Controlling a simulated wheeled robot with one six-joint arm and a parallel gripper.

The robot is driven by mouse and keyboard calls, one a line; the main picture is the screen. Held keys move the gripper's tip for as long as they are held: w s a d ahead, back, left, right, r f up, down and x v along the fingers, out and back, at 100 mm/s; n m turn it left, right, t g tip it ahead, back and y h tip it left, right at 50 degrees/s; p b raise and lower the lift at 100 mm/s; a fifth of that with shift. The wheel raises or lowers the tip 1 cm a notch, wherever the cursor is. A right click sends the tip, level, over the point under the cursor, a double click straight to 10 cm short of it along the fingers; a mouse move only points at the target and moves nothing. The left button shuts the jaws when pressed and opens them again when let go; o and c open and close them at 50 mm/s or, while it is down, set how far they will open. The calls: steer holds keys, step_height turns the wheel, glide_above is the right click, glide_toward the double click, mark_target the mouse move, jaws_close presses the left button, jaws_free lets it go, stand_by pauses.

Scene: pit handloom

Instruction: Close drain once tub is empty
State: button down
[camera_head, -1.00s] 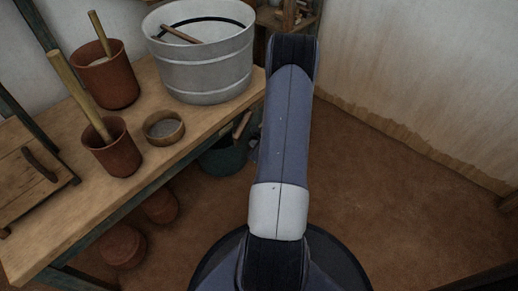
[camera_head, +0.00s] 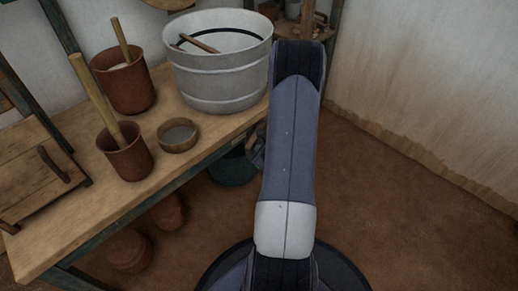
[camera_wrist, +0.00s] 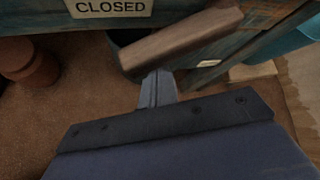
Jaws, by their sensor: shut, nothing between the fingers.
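The grey metal tub (camera_head: 222,82) stands on the bench in the head view. A wooden stick (camera_head: 198,43) and a dark line show inside it; I cannot tell whether liquid is left. In the wrist view, a wooden lever bar (camera_wrist: 180,38) slants across the top, under a sign reading CLOSED (camera_wrist: 110,8). My gripper (camera_wrist: 157,80) is shut and empty, its tips at the bar's lower edge; I cannot tell whether they touch. In the head view my arm hides most of the gripper and the bar. A dark green bucket (camera_head: 232,172) stands on the floor below.
The wooden bench (camera_head: 75,228) holds terracotta pots (camera_head: 126,160) with sticks, a small round bowl (camera_head: 178,136) and a lidded wooden box (camera_head: 38,172). More pots (camera_head: 128,250) stand under it. A teal container (camera_wrist: 308,30) is at right in the wrist view. The floor (camera_head: 400,215) at right is clear.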

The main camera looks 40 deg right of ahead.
steer(key=shift+a+r+m+y+p, duration=0.25)
steer(key=shift+r+y+p, duration=0.25)
steer(key=shift+r+p, duration=0.3)
steer(key=shift+a+r+m+y+p, duration=0.15)
steer(key=shift+r+m+y+p, duration=0.2)
steer(key=shift+r+y+p, duration=0.4)
steer(key=shift+f+h, duration=0.1)
steer(key=shift+h, duration=0.15)
glide_toward(254, 145)
steer(key=s+f, duration=0.1)
steer(key=s+d+f, duration=0.1)
steer(key=shift+s, duration=0.4)
